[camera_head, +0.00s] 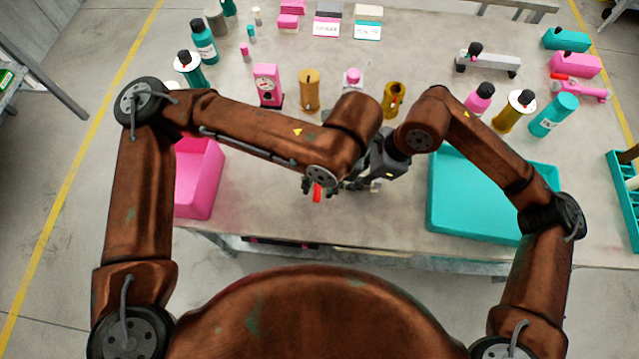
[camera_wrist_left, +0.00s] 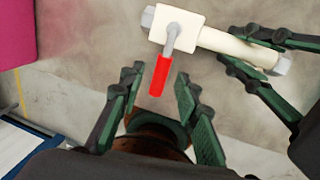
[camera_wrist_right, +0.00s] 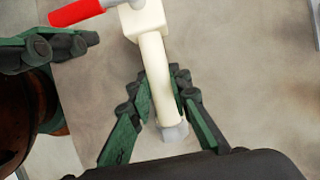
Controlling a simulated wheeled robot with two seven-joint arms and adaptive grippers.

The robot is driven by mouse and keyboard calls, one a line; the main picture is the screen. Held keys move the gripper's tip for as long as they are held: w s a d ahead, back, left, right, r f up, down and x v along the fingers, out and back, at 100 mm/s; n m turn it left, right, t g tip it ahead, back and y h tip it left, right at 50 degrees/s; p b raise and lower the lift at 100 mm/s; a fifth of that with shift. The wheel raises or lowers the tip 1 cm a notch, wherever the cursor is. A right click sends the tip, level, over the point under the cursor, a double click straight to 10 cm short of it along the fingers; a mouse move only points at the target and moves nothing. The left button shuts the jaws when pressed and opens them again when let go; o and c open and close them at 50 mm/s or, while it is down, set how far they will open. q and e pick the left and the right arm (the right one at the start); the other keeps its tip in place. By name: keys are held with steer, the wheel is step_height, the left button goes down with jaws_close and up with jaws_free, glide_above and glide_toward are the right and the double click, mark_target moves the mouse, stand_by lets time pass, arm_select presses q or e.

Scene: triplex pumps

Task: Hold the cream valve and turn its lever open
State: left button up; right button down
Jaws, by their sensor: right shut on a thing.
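The cream valve (camera_wrist_left: 222,38) has a long cream pipe body, grey ends and a red lever (camera_wrist_left: 160,75). My right gripper (camera_wrist_right: 160,88) is shut on the pipe of the cream valve (camera_wrist_right: 153,62), near its grey end. The lever sticks out sideways, roughly across the pipe. My left gripper (camera_wrist_left: 157,85) is open, with one finger on each side of the lever's free end and gaps showing. In the head view the red lever (camera_head: 317,194) shows by my left gripper (camera_head: 312,186); my arms hide most of the valve.
A pink bin (camera_head: 205,185) stands left on the table and a teal tray (camera_head: 470,205) right. Bottles, a pink gauge (camera_head: 267,84) and yellow cylinders (camera_head: 309,90) stand behind my arms. The table's front edge lies just below the grippers.

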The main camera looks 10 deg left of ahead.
arm_select(q)
steer(key=shift+c, duration=0.5)
jaws_close()
